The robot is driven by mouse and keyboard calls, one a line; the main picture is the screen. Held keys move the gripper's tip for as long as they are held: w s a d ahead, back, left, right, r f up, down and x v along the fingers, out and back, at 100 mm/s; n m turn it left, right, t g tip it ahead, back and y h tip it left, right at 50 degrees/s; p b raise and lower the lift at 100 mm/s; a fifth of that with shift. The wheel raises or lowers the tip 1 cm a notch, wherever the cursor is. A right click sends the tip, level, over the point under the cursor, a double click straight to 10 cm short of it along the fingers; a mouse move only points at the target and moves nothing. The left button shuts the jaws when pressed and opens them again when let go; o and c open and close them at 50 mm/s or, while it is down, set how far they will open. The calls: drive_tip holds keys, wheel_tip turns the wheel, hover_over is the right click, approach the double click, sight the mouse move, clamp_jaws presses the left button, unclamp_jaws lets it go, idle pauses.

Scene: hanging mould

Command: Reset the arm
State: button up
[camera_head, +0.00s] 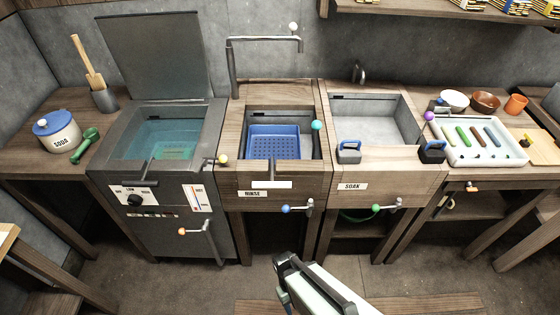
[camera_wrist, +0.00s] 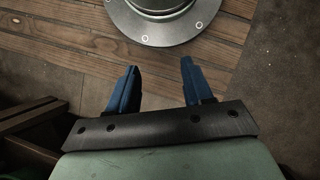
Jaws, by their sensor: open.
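My gripper (camera_head: 286,285) shows at the bottom middle of the head view, in front of the sink counter and apart from it. In the wrist view its two blue fingers (camera_wrist: 159,66) stand wide apart with nothing between them. They hang over brown wooden planks (camera_wrist: 70,45). Part of the gripper is cut off or hidden behind its own body in the head view.
The counter holds a heated tank with its lid up (camera_head: 155,55), a rinse basin with a blue basket (camera_head: 273,130), and a soak basin (camera_head: 375,128). A white tray (camera_head: 480,157) with coloured tools stands right. Levers (camera_head: 300,208) stick out in front. The floor (camera_head: 160,285) left of my gripper is clear.

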drive_tip(key=s+d+f+m+g+y, duration=0.2)
drive_tip(key=s+d+m, duration=0.2)
drive_tip(key=d, duration=0.7)
drive_tip(key=shift+d+m, duration=0.3)
drive_tip(key=shift+m, duration=0.2)
drive_tip(key=shift+s+f, duration=0.1)
idle(0.8)
